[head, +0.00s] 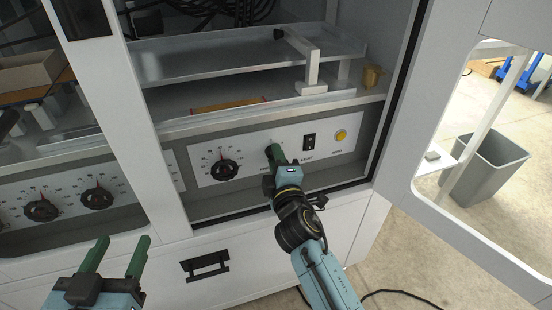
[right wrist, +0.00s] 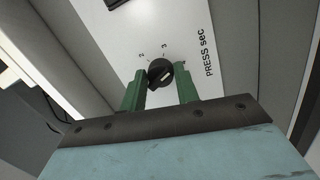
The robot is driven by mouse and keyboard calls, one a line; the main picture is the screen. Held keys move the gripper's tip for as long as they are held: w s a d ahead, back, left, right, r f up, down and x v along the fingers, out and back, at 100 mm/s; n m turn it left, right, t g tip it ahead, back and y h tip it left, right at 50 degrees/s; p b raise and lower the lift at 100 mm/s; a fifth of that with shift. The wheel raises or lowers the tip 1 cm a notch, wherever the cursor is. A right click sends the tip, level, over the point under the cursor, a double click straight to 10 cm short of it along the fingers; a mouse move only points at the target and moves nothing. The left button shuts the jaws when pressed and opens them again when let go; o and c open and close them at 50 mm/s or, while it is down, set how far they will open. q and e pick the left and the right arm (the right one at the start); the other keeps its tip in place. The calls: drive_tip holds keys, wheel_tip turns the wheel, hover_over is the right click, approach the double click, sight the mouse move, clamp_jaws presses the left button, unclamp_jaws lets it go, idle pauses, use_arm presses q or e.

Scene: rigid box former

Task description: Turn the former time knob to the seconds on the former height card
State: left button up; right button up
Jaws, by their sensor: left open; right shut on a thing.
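A small black knob (right wrist: 158,74) sits on a white panel marked "PRESS sec" in the right wrist view. The numbers 2 and 3 show beside it; another mark is partly hidden by a finger. A pale mark shows on the knob, but I cannot tell which number it points to. My right gripper (head: 273,153) is at the control panel (head: 236,142), its green fingers (right wrist: 160,91) shut on the knob from both sides. My left gripper (head: 114,256) is open and empty in front of the cabinet. I cannot make out a readable height card.
A larger black dial (head: 224,170) is left of my right gripper. A black switch (head: 309,142) and yellow button (head: 341,135) are to its right. More dials (head: 97,198) sit at left. An open door (head: 480,235) stands at right, with a grey bin (head: 486,168) beyond.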

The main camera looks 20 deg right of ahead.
use_arm(q)
drive_tip(key=s+a+f+g+y+p, duration=0.1)
drive_tip(key=s+a+f+g+y, duration=0.1)
drive_tip(key=f+g, duration=0.3)
drive_tip(key=shift+s+a+f+p, duration=0.35)
drive_tip(key=shift+s+f, duration=0.3)
drive_tip(key=shift+f, duration=0.55)
use_arm(e)
drive_tip(key=shift+f+m+g, duration=0.15)
drive_tip(key=shift+m+g, duration=0.15)
drive_tip(key=shift+m, duration=2.4)
use_arm(q)
drive_tip(key=shift+d, duration=0.1)
use_arm(e)
drive_tip(key=o, duration=0.9)
drive_tip(key=shift+o, duration=0.2)
drive_tip(key=shift+s+a, duration=0.1)
